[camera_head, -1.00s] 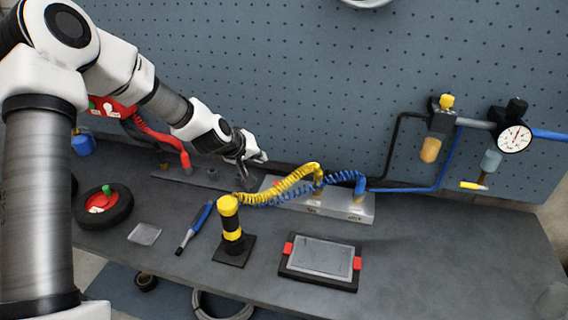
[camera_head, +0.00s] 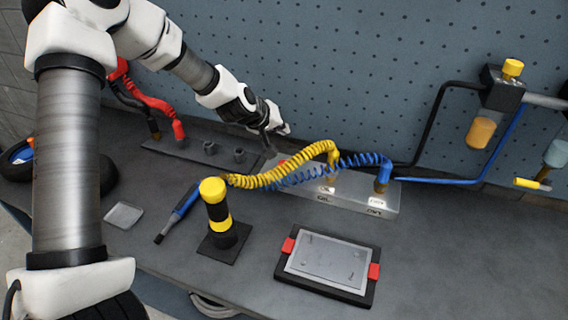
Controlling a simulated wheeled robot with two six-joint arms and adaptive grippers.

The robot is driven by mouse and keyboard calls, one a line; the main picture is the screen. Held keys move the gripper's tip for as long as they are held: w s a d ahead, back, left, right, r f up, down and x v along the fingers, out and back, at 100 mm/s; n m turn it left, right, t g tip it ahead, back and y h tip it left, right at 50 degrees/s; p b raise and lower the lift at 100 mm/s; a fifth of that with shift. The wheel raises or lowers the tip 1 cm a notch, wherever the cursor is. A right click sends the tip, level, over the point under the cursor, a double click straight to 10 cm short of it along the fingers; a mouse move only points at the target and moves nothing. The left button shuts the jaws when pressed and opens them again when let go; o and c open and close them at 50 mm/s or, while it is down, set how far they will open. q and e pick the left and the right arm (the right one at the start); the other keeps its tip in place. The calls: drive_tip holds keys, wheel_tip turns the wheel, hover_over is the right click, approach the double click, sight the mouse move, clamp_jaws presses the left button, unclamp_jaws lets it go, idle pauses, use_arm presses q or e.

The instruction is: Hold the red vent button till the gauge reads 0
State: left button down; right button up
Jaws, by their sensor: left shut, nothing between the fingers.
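My left gripper (camera_head: 270,146) is shut and points down at the left end of the pale metal block (camera_head: 350,190) against the back board. A small red patch (camera_head: 283,163), which looks like the vent button, shows just beside the fingertips. It is mostly hidden by the gripper and the yellow hose, and I cannot tell whether the fingers touch it. The gauge is out of view past the right edge. My right gripper is not in view.
A yellow coiled hose (camera_head: 290,172) and a blue one (camera_head: 386,172) rise from the block, close right of the gripper. The bench's right side is clear.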

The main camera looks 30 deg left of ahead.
sight(282, 163)
use_arm(q)
drive_tip(key=shift+f+b, duration=4.1)
drive_tip(key=shift+f, duration=0.25)
drive_tip(key=shift+f, duration=0.15)
drive_tip(key=shift+f+b, duration=0.3)
drive_tip(key=shift+b, duration=0.1)
drive_tip(key=shift+f+b, duration=0.5)
drive_tip(key=shift+f, duration=0.05)
idle(2.0)
drive_tip(key=shift+r+p, duration=1)
